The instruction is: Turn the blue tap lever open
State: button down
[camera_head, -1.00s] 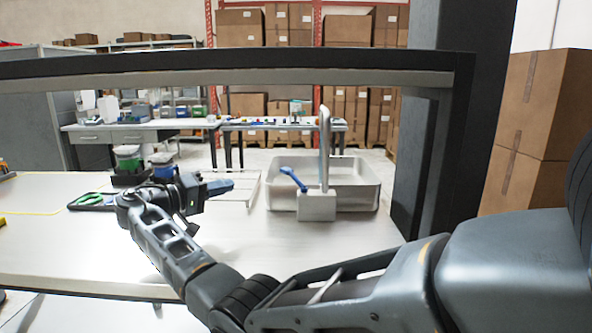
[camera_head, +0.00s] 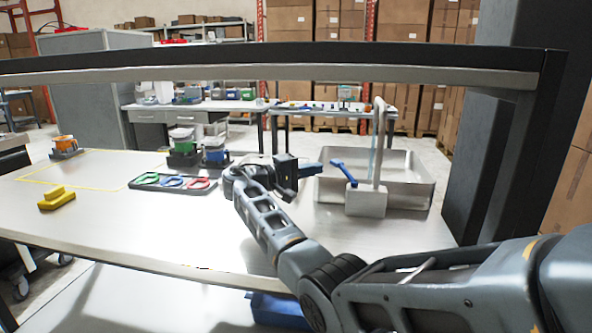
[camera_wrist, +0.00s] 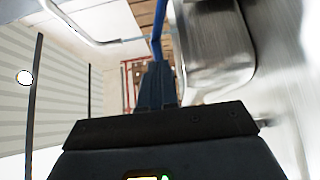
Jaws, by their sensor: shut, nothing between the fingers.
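The blue tap lever (camera_head: 343,172) slants up and to the left from the pale tap block (camera_head: 366,199), which stands at the near side of the grey sink. A tall curved spout (camera_head: 380,140) rises from the block. My gripper (camera_head: 318,168) is just left of the lever's upper end, its blue fingers shut and empty, pointing right. Whether they touch the lever I cannot tell. In the wrist view the shut fingers (camera_wrist: 157,85) point up the picture, with the blue lever (camera_wrist: 157,38) just beyond their tips.
The sink basin (camera_head: 425,190) lies behind the tap block. A dark tray (camera_head: 150,187) with green, blue and red rings and several containers (camera_head: 183,140) are left of my arm. A yellow piece (camera_head: 57,198) lies far left. A dark frame post (camera_head: 512,150) stands at right.

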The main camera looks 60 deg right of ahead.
aim_at(331, 164)
jog(key=shift+x, duration=1.65)
jog(key=shift+s+d+f+b, duration=0.15)
jog(key=shift+d+b, duration=0.4)
jog(key=shift+d, duration=0.7)
